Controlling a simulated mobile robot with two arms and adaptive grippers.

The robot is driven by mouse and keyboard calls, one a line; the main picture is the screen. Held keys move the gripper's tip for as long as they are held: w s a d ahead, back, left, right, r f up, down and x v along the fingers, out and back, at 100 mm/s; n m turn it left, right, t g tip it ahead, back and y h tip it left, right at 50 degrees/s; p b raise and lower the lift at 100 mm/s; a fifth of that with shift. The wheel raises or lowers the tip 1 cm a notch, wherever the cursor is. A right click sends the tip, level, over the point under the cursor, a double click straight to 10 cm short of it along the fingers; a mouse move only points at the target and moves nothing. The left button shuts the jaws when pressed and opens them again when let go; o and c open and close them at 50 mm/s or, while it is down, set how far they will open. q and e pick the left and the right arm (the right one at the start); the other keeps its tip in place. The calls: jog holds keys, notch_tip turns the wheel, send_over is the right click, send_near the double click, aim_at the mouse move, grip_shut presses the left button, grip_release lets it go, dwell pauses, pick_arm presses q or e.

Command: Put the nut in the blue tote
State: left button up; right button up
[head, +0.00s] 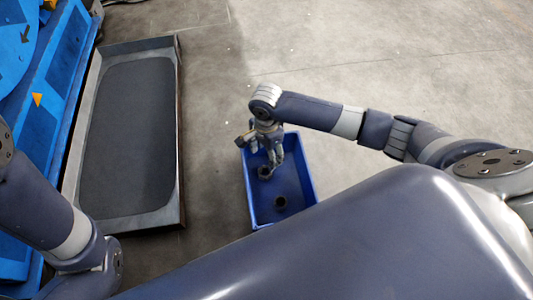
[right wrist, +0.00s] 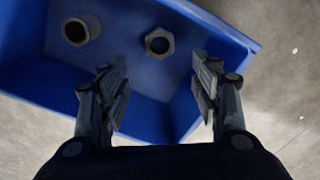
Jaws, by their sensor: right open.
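The nut (right wrist: 169,40) is a dark grey hexagonal ring lying on the floor of the blue tote, beyond my right gripper's fingertips in the right wrist view. The blue tote (head: 250,196) stands on the concrete floor in the middle of the head view, and its wall (right wrist: 140,97) also shows in the right wrist view. My right gripper (right wrist: 160,82) is open and empty, above the tote and apart from the nut. It also shows in the head view (head: 268,160), pointing down over the tote. My left gripper is out of view; only part of my left arm shows.
A round, hollow grey part (right wrist: 82,29) lies in the tote to the left of the nut in the right wrist view. A long grey tray with a dark bed (head: 124,215) and blue machinery (head: 32,135) are at the left. The floor to the right is clear.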

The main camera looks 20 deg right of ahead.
jog(key=shift+r, duration=0.65)
